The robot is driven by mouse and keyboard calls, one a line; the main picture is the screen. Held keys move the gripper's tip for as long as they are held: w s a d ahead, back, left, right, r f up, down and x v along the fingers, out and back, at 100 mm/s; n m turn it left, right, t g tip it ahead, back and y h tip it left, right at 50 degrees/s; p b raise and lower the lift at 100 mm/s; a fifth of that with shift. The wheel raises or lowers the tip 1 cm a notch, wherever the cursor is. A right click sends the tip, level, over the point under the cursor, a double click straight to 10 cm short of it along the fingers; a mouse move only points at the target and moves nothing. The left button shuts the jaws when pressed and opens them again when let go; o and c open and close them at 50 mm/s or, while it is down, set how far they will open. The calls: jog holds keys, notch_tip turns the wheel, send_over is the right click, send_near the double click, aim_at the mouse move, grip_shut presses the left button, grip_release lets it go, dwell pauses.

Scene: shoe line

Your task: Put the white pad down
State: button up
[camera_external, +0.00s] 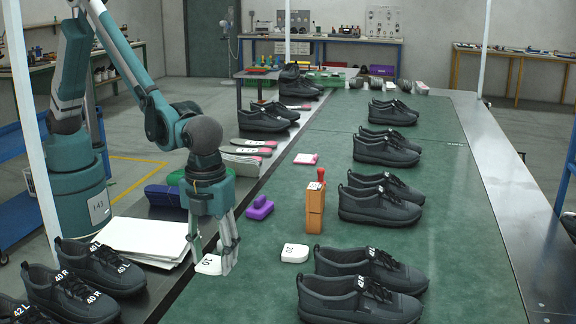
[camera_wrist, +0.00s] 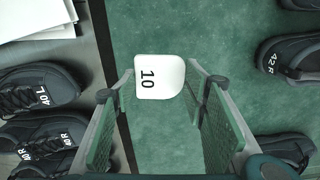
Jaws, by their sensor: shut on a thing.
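The white pad (camera_external: 207,266), marked "10", is between my gripper's fingertips at the near left edge of the green belt. It also shows in the wrist view (camera_wrist: 158,77), with a finger at its left and right sides. My gripper (camera_external: 217,262) points down and is shut on this pad. The pad lies flat, on or just above the belt; I cannot tell which. A second white pad (camera_external: 295,253), also with a number, lies on the belt to the right, apart from my gripper.
An orange block with a red-handled tool (camera_external: 315,205) stands on the green belt (camera_external: 440,260). A purple stamp (camera_external: 260,207) lies behind my gripper. Dark shoe pairs (camera_external: 360,285) line the belt's right. White sheets (camera_external: 150,238) and shoes (camera_external: 70,280) are at left.

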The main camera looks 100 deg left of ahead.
jog(key=shift+a, duration=0.1)
jog(key=w+a, duration=0.2)
jog(key=a, duration=0.6)
jog(key=w+a, duration=0.2)
jog(key=a, duration=0.6)
jog(key=p, duration=0.2)
send_over(273, 195)
jog(key=shift+d+r+n, duration=0.15)
jog(key=shift+n, duration=0.25)
jog(key=shift+f+b, duration=0.75)
jog(key=shift+f, duration=2.35)
jog(key=shift+f, duration=0.1)
jog(key=shift+f+b, duration=0.3)
jog(key=shift+f, duration=1.5)
